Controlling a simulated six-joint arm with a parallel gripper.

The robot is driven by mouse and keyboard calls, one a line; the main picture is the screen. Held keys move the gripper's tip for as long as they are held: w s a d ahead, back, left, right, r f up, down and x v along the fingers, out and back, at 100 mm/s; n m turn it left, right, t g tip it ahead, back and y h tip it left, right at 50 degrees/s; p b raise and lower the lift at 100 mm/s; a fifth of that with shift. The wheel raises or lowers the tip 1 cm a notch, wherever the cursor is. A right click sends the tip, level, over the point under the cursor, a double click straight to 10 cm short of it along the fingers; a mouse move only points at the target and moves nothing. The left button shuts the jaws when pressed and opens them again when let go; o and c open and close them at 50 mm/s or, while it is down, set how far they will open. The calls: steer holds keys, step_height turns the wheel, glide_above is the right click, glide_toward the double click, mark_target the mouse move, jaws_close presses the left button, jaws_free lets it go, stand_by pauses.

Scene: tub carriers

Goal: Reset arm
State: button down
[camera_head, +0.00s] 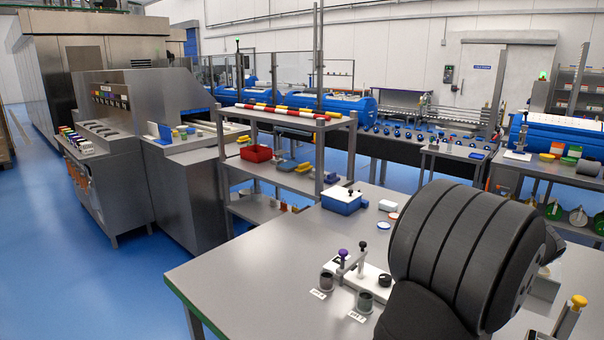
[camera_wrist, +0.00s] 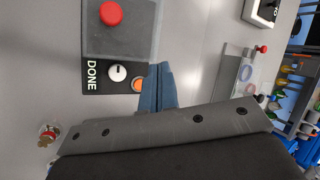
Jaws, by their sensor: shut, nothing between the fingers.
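My gripper (camera_wrist: 159,70) shows in the wrist view as two blue-grey fingers pressed together, with nothing between them. Its tips appear beside a dark panel marked DONE (camera_wrist: 92,76), which carries a white round piece (camera_wrist: 117,72) and an orange disc (camera_wrist: 139,86). The fingers partly overlap the panel in the picture; I cannot tell how high above it they are. In the head view my large dark arm covers the right part of the table, and my gripper does not show there.
A grey block with a red knob (camera_wrist: 111,13) adjoins the panel. On the grey table (camera_head: 250,270) stand a blue box (camera_head: 342,201), a white fixture (camera_head: 362,276) and two dark cups with labels. The table's left part is clear. A shelf rack (camera_head: 285,117) stands behind.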

steer(key=a+n+g, duration=0.1)
steer(key=n, duration=0.1)
steer(key=w+a+r+n+g, duration=0.1)
steer(key=n, duration=0.1)
steer(key=shift+a+r, duration=0.15)
steer(key=shift+a, duration=0.05)
steer(key=a+r+n+g+h, duration=0.1)
steer(key=n, duration=0.1)
steer(key=shift+r+n+g, duration=0.2)
steer(key=shift+n+g, duration=0.1)
steer(key=shift+g, duration=0.1)
steer(key=r+n+g+h, duration=0.2)
steer(key=n, duration=0.1)
steer(key=r+n+g+h, duration=0.1)
steer(key=r+n+h, duration=0.1)
steer(key=n, duration=0.1)
steer(key=shift+w+a+r+g, duration=0.1)
steer(key=shift+a+r+g, duration=0.1)
steer(key=shift+r+g, duration=0.15)
stand_by(0.3)
